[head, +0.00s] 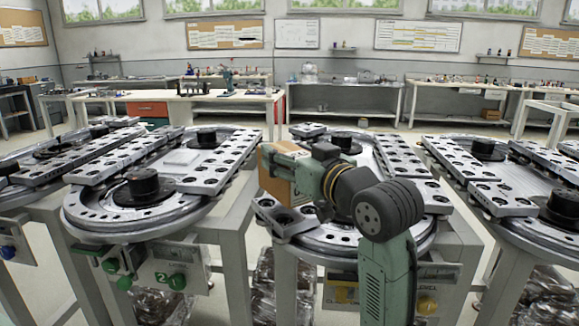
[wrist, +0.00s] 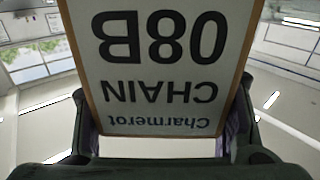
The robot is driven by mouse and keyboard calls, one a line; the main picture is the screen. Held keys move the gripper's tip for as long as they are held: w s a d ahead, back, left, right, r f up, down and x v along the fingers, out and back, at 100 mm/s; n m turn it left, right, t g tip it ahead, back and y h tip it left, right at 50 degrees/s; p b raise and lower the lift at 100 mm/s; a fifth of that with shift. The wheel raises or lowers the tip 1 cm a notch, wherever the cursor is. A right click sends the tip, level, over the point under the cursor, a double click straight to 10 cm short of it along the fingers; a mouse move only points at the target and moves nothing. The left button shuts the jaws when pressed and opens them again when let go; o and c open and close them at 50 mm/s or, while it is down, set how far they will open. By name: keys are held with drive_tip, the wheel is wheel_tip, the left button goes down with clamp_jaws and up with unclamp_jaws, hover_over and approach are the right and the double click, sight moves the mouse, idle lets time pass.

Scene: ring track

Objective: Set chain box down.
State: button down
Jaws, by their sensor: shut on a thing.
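The chain box (head: 272,181) is a brown carton in the head view, partly hidden by my gripper (head: 291,168). In the wrist view the chain box (wrist: 160,62) fills the middle. In the head view the box appears over the left part of the round station right of centre. I cannot tell whether its bottom touches anything.
Round stations with perforated grey plates stand in a row, including one left of centre (head: 150,215) and one at right (head: 520,190). A plate (head: 287,222) lies just below the box in the picture. White workbenches (head: 345,102) line the back wall.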

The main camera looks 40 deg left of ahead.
drive_tip(key=shift+f, duration=1.3)
drive_tip(key=shift+f, duration=0.1)
drive_tip(key=shift+f, duration=0.1)
drive_tip(key=shift+c, duration=2.2)
unclamp_jaws()
